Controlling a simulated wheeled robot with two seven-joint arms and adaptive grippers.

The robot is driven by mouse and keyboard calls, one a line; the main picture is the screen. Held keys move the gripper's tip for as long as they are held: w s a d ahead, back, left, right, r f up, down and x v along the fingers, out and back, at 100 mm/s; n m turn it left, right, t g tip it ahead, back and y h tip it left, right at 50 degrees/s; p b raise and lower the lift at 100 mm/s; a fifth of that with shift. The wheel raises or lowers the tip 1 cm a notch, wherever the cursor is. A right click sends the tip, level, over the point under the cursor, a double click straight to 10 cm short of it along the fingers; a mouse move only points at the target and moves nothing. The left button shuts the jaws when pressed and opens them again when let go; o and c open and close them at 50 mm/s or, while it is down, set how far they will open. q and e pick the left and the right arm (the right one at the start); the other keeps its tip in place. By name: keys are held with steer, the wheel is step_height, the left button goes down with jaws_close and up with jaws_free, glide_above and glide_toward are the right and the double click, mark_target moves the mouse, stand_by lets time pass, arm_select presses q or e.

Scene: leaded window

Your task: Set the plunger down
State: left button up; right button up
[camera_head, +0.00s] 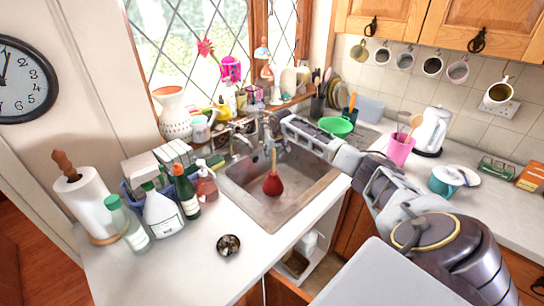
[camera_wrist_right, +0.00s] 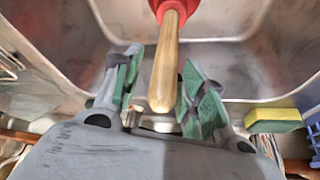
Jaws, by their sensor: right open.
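The plunger has a red rubber cup (camera_head: 272,184) and a light wooden handle (camera_head: 274,158). It stands roughly upright in the metal sink (camera_head: 240,196), cup down. In the right wrist view the handle (camera_wrist_right: 166,65) points toward my right gripper (camera_wrist_right: 160,78), with the red cup (camera_wrist_right: 175,8) at the top edge. The green-padded fingers are open on either side of the handle's end, with visible gaps. In the head view my right arm reaches in from the right over the sink's back edge. My left gripper is not in view.
A yellow-green sponge (camera_wrist_right: 274,120) shows at the right in the wrist view. Several bottles, including a dark green one (camera_head: 187,196), stand left of the sink. A green bowl (camera_head: 335,126) and pink cup (camera_head: 399,149) are right. The front-left counter is mostly clear.

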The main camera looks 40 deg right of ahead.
steer(key=v, duration=1.1)
steer(key=shift+r+b, duration=0.3)
steer(key=shift+b, duration=0.05)
steer(key=shift+s, duration=0.15)
stand_by(0.4)
